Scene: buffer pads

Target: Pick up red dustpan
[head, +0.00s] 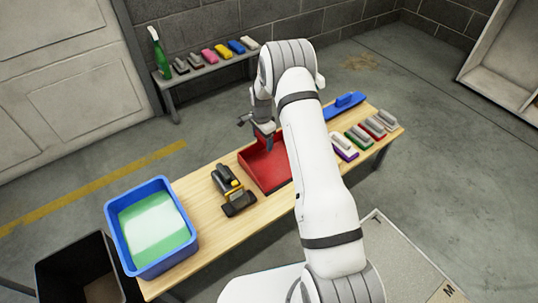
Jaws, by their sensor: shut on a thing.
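The red dustpan (262,172) is on the wooden bench, in the middle of the head view. Its right side is hidden behind my arm. My gripper (265,143) points down at the dustpan's far edge and is shut on it. The fingertips are small and partly covered by the gripper body, so the exact grip point is hard to see. The dustpan looks flat on or very close to the bench top; I cannot tell which.
A blue tub (190,236) stands at the bench's left end. Several brushes (357,139) and a blue item (345,106) lie to the right. A rear shelf (203,70) holds a green bottle (159,52) and several coloured blocks.

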